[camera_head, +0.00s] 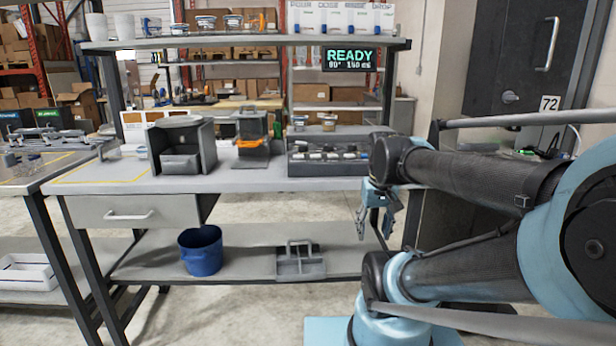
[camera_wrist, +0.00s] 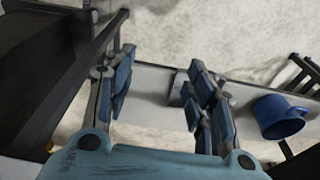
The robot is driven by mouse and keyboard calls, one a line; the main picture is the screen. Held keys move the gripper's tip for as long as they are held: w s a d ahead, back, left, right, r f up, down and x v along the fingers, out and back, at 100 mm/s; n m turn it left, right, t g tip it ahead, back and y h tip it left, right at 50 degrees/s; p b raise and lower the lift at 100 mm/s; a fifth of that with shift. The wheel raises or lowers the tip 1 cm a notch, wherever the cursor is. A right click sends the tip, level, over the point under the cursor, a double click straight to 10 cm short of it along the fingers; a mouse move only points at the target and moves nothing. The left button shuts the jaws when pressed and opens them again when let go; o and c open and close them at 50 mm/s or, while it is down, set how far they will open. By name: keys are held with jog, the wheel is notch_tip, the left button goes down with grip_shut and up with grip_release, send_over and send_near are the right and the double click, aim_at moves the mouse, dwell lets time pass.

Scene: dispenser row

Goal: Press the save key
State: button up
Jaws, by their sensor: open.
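No key marked save can be made out in either view. A small dark display (camera_head: 349,59) under the right end of the upper shelf reads READY, with a smaller line of green figures below. My gripper (camera_head: 374,230) is in front of the bench's right end, below the worktop level, pointing down. It is open and empty, its two blue fingers apart. The wrist view shows both fingers (camera_wrist: 160,78) above the lower shelf and floor, touching nothing visible.
The worktop (camera_head: 235,181) carries a grey bin unit (camera_head: 182,146), a grey stand with an orange part (camera_head: 252,140) and a dark rack (camera_head: 328,158). White labelled panels (camera_head: 341,18) stand above. A blue bucket (camera_head: 201,252) and grey caddy (camera_head: 300,263) sit on the lower shelf.

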jog(key=s+f, duration=0.3)
jog(key=f, duration=0.2)
jog(key=shift+s+d+f, duration=0.3)
jog(key=shift+d+f, duration=0.05)
jog(key=shift+d, duration=0.1)
